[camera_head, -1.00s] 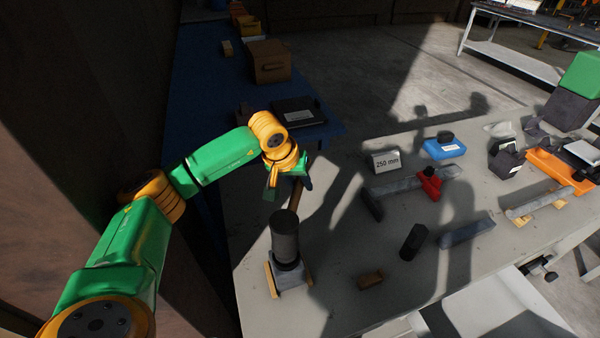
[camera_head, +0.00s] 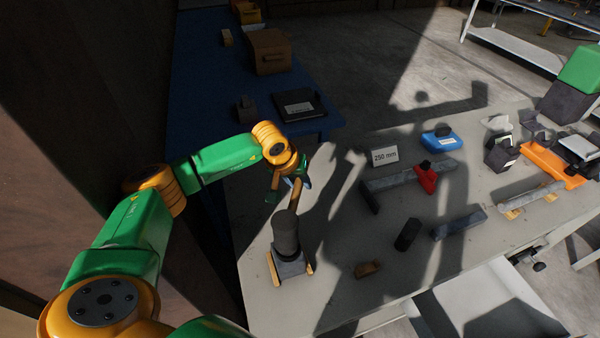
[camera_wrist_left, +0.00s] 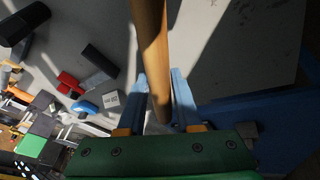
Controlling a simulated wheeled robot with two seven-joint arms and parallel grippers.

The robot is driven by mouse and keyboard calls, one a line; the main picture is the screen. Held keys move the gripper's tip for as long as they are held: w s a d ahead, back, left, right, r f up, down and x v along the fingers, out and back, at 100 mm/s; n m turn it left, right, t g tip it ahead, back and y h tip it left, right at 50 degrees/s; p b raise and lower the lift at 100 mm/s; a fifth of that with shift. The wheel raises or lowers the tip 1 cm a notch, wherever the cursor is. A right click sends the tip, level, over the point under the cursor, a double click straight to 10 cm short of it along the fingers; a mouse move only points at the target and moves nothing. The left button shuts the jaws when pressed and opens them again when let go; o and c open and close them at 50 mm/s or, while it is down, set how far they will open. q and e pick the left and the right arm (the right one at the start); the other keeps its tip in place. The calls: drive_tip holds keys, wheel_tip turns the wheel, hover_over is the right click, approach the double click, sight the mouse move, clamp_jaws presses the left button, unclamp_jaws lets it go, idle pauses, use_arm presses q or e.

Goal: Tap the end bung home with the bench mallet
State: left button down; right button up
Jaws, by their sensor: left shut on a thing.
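My left gripper (camera_head: 287,181) is shut on a wooden handle (camera_head: 294,196), which I take for the mallet's. In the left wrist view the handle (camera_wrist_left: 151,50) runs up between the blue fingers (camera_wrist_left: 160,105). In the head view the handle leads down to the top of a dark upright cylinder (camera_head: 285,236), seemingly the mallet head. The cylinder is in line with a grey block (camera_head: 290,270) with wooden strips at its sides. Whether they touch, I cannot tell. I cannot make out the end bung for sure; it may be hidden under the cylinder. My right gripper is not in view.
On the grey bench are a small brown block (camera_head: 368,269), a dark cylinder (camera_head: 407,235), a grey bar (camera_head: 459,223), a red clamp-like piece (camera_head: 426,178) and a "250 mm" sign (camera_head: 385,156). A blue table (camera_head: 190,100) stands behind. Bare bench lies right of the grey block.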

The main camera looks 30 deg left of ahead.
use_arm(q)
wheel_tip(320, 180, up, 9)
drive_tip(key=shift+d+r+p, duration=0.1)
drive_tip(key=shift+p, duration=0.45)
